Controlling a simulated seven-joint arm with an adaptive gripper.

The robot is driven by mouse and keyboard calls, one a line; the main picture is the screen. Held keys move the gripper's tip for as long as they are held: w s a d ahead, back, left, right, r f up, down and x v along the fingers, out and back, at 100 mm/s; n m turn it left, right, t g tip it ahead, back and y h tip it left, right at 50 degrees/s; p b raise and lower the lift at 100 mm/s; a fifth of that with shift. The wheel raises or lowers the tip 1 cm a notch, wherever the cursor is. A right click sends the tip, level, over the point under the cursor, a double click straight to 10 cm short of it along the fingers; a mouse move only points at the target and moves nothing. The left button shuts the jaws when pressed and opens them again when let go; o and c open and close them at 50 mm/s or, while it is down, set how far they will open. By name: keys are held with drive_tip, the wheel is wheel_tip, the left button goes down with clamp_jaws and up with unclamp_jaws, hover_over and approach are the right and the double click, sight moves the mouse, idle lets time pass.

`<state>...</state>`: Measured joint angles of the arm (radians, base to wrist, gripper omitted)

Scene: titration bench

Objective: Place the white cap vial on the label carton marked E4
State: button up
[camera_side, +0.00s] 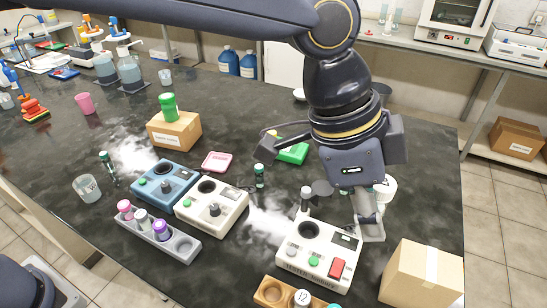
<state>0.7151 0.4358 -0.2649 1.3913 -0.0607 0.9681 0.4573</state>
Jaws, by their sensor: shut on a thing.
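My gripper (370,195) hangs over the right part of the dark bench, behind the beige device. Its body hides most of the fingers. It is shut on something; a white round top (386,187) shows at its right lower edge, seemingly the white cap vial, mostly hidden. A brown carton (175,133) with a white label stands at the back left of the bench, with a green jar (168,106) on it. Another carton (425,274) stands at the front right. The label writing is too small to read, so I cannot tell which is E4.
A grey rack (185,250) holds vials with pink, white and purple caps. Blue (166,184) and beige (212,208) devices stand behind it. A beige device with buttons (318,252) stands below my gripper. A green-capped vial (260,176) and a beaker (87,188) stand on the bench.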

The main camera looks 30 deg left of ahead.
drive_tip(key=w+d+f, duration=0.8)
drive_tip(key=d+f, duration=0.2)
drive_tip(key=shift+w+d, duration=0.1)
drive_tip(key=shift+w, duration=0.3)
drive_tip(key=shift+w+d+f, duration=0.1)
drive_tip(key=shift+w+f, duration=0.05)
drive_tip(key=shift+f, duration=1.45)
drive_tip(key=shift+f, duration=0.1)
drive_tip(key=o, duration=1)
drive_tip(key=shift+f, duration=0.1)
